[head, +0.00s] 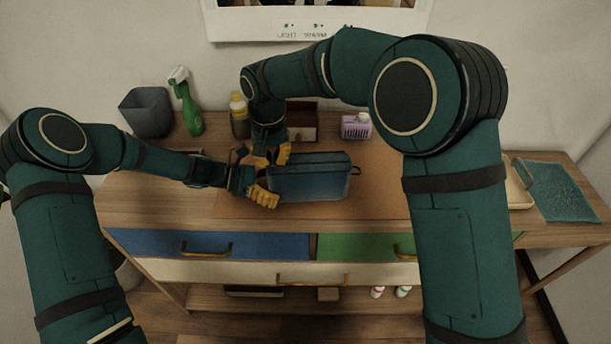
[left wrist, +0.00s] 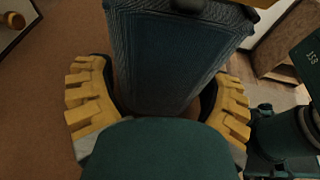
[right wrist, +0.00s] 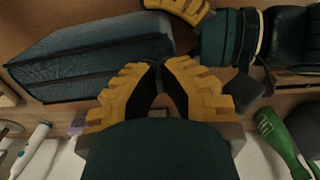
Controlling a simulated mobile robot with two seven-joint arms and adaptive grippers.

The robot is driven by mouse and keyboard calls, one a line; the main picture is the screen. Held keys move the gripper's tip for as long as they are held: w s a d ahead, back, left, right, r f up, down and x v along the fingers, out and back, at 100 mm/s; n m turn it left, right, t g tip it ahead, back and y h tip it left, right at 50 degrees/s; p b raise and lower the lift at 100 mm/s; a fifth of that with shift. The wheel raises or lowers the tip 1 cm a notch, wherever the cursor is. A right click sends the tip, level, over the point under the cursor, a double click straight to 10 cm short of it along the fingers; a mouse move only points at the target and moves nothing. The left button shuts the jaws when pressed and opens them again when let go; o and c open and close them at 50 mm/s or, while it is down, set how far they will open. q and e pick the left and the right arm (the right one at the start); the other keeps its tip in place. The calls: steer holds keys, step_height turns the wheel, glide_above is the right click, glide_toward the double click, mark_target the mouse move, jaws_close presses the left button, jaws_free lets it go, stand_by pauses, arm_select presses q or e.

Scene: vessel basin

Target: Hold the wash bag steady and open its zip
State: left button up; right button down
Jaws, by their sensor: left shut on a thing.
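The wash bag (head: 310,182) is a blue, box-shaped bag lying on the brown mat on the table, with a dark loop at its right end. My left gripper (head: 262,180) has its fingers on either side of the bag's left end. The left wrist view shows the bag (left wrist: 180,60) between those fingers. My right gripper (head: 272,158) is at the bag's upper left end, close to the left gripper. In the right wrist view its fingertips meet beside the bag's end (right wrist: 100,60). The zip pull is not distinguishable, and whether those fingertips hold it cannot be seen.
A grey bin (head: 147,113), a green spray bottle (head: 188,106) and a yellow-topped bottle (head: 239,116) stand behind at left. A brown box (head: 302,120) and a purple container (head: 356,127) stand behind the bag. A teal mat (head: 565,192) lies far right. The mat right of the bag is clear.

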steer(key=shift+d, duration=0.15)
steer(key=shift+w+d, duration=0.2)
steer(key=shift+d, duration=2.45)
steer(key=shift+w+d, duration=0.2)
steer(key=shift+d, duration=2.45)
steer(key=shift+w+d, duration=0.2)
steer(key=shift+d, duration=2.45)
steer(key=c, duration=0.9)
jaws_free()
steer(key=shift+a, duration=0.1)
steer(key=shift+c, duration=0.2)
step_height(320, 180, up, 6)
arm_select(q)
steer(key=o, duration=0.7)
